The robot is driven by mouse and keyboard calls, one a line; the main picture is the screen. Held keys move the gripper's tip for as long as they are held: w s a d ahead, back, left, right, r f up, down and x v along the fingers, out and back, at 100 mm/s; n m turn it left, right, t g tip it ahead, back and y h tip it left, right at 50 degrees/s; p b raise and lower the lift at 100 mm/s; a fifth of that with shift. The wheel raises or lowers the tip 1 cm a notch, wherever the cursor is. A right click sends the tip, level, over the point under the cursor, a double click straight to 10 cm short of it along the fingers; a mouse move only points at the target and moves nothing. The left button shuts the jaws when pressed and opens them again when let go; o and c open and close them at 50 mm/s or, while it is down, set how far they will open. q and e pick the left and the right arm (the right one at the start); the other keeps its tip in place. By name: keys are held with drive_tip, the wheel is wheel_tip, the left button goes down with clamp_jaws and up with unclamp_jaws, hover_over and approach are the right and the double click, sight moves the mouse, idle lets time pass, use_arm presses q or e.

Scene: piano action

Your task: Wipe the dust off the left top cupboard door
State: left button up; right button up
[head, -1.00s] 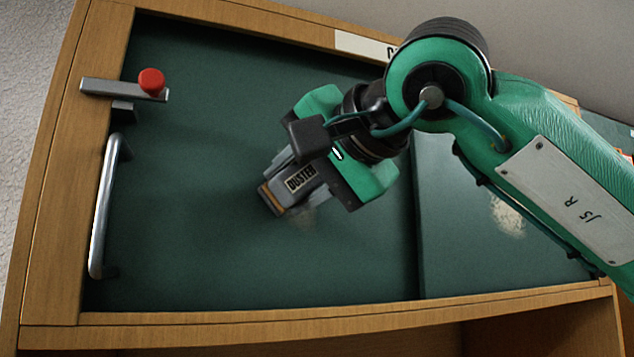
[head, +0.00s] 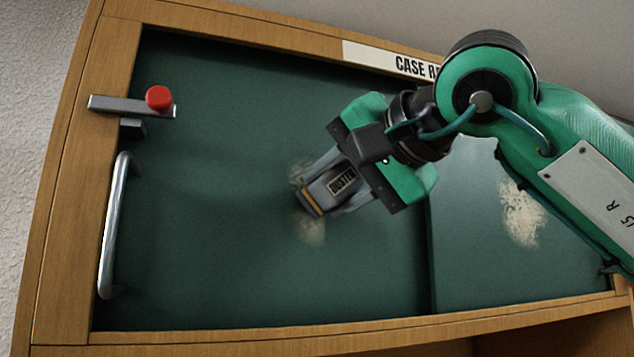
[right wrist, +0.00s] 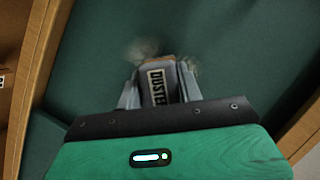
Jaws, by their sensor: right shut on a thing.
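The left top cupboard door (head: 210,220) is a dark green panel in a wooden frame. A pale dust patch (head: 312,228) shows on it around the duster's tip, partly hidden by the duster; the dust (right wrist: 146,48) also shows in the right wrist view. My right gripper (head: 350,178) is shut on the grey duster (head: 322,190), labelled DUSTER, with its brown edge at the dust. The duster (right wrist: 158,84) sits between the fingers in the right wrist view. I cannot tell whether it touches the door. My left gripper is not in view.
A second green door (head: 470,250) at the right carries another pale dust patch (head: 522,212). At the left are a long metal handle (head: 114,225) and a metal latch with a red knob (head: 158,98). A white label (head: 390,62) is on the top frame.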

drive_tip(key=w+d, duration=0.3)
drive_tip(key=d, duration=0.5)
drive_tip(key=shift+s+a+r+p, duration=0.35)
drive_tip(key=shift+s+a, duration=0.35)
drive_tip(key=shift+a, duration=1.3)
drive_tip(key=shift+s+a+r+p, duration=0.35)
drive_tip(key=shift+s+a, duration=0.35)
drive_tip(key=shift+a, duration=1.3)
drive_tip(key=shift+s+a+r+p, duration=0.2)
drive_tip(key=shift+s+a+p, duration=0.35)
drive_tip(key=shift+a, duration=1.45)
drive_tip(key=shift+s, duration=0.15)
drive_tip(key=shift+d, duration=0.2)
drive_tip(key=shift+s+d+f+b, duration=0.1)
drive_tip(key=shift+s+d+b, duration=0.05)
drive_tip(key=shift+s+b, duration=0.25)
drive_tip(key=shift+s+d+b, duration=0.2)
drive_tip(key=shift+s+d, duration=0.05)
drive_tip(key=shift+s, duration=0.55)
drive_tip(key=shift+s+d+b, duration=0.15)
drive_tip(key=shift+s+d, duration=0.1)
drive_tip(key=shift+s, duration=0.55)
drive_tip(key=shift+s+d+b, duration=0.2)
drive_tip(key=shift+s+d, duration=0.05)
drive_tip(key=shift+s, duration=0.55)
